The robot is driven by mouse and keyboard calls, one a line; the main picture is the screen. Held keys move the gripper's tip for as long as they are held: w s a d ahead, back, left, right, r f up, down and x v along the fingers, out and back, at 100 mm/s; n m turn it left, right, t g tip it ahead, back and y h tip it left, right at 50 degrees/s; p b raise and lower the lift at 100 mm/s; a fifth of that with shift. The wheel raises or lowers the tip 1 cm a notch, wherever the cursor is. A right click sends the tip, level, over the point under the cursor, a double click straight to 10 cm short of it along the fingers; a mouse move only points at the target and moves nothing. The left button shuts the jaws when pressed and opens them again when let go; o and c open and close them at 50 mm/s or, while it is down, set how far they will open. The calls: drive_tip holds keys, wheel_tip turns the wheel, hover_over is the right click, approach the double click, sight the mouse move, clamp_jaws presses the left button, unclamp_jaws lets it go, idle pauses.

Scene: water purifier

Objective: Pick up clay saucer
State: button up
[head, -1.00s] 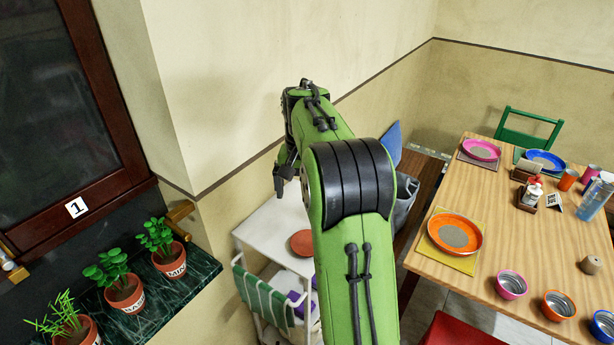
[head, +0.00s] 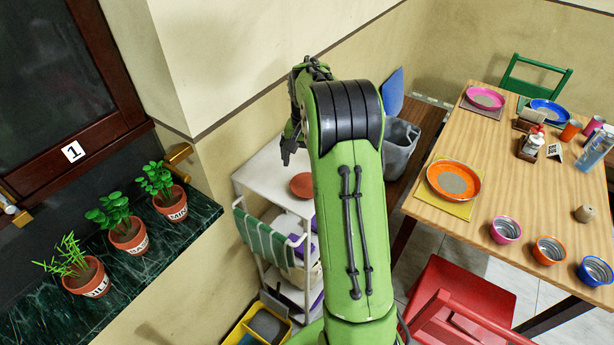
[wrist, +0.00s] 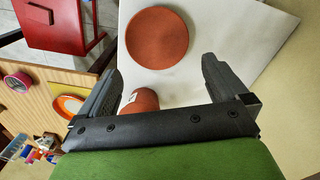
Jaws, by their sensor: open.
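The clay saucer (head: 301,185), a flat round terracotta disc, lies on the white top of a cart (head: 262,170) against the wall. My gripper (head: 288,150) is above the cart, up and slightly left of the saucer in the head view.
A terracotta pot (wrist: 140,100) is near the left finger, partly hidden by the gripper. A striped green cloth (head: 268,238) hangs on the cart's front. Potted herbs (head: 127,235) stand on a dark ledge at left. A wooden table (head: 475,140) with dishes and a red chair (head: 460,305) are at right.

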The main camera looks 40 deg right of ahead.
sight(307, 184)
wheel_tip(307, 184, down, 6)
drive_tip(key=shift+f, duration=0.25)
